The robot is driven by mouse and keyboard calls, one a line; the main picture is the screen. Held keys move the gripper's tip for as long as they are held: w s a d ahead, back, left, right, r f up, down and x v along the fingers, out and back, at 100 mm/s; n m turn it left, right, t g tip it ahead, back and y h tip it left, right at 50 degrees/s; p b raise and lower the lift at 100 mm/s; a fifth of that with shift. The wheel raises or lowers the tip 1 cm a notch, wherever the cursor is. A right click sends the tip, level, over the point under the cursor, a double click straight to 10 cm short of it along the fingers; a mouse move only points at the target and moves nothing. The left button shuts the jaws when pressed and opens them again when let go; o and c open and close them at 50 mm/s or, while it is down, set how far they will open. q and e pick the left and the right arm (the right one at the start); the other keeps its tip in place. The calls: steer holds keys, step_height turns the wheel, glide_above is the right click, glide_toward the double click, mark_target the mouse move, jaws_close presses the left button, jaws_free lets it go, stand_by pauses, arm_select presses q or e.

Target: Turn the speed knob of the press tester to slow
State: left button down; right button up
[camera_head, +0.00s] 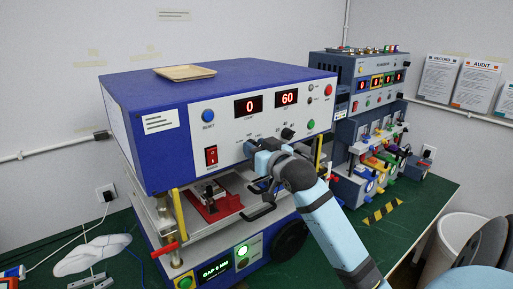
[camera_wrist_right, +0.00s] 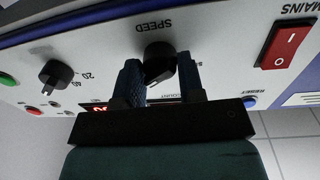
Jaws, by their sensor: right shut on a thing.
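The press tester (camera_head: 150,115) is a blue box with a white front panel on the green bench. Its black speed knob (camera_wrist_right: 158,57) sits under the upside-down word SPEED in the right wrist view. My right gripper (camera_wrist_right: 160,75) has one dark blue finger on each side of the knob and is shut on it. In the head view my right gripper (camera_head: 254,147) is against the panel and hides the knob. The knob's setting cannot be read, as the fingers cover most of the marks around it. My left gripper is not in view.
The red mains switch (camera_wrist_right: 288,43) and blue reset button (camera_wrist_right: 250,102) are close to the gripper. Another knob (camera_wrist_right: 56,75) is on the other side. The displays (camera_head: 248,105) read 0 and 60.

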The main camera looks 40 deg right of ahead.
steer(key=n+p, duration=0.1)
steer(key=n, duration=0.2)
steer(key=shift+n+p, duration=0.35)
steer(key=shift+n, duration=0.05)
steer(key=n+p, duration=0.1)
steer(key=n, duration=0.3)
steer(key=shift+n+p, duration=0.35)
steer(key=shift+n, duration=0.05)
steer(key=n, duration=0.1)
steer(key=n+p, duration=0.1)
steer(key=n, duration=0.1)
steer(key=shift+a+f+n+t+y, duration=0.1)
steer(key=shift+f+n+t+y, duration=0.05)
steer(key=shift+n+t+y, duration=0.15)
steer(key=n, duration=0.3)
steer(key=shift+p, duration=0.3)
steer(key=n, duration=0.2)
steer(key=shift+f+n+y, duration=0.1)
steer(key=shift+n+y, duration=0.2)
steer(key=shift+n, duration=0.1)
steer(key=n, duration=0.2)
steer(key=shift+n, duration=0.4)
steer(key=shift+f+n, duration=0.1)
steer(key=shift+n, duration=1.9)
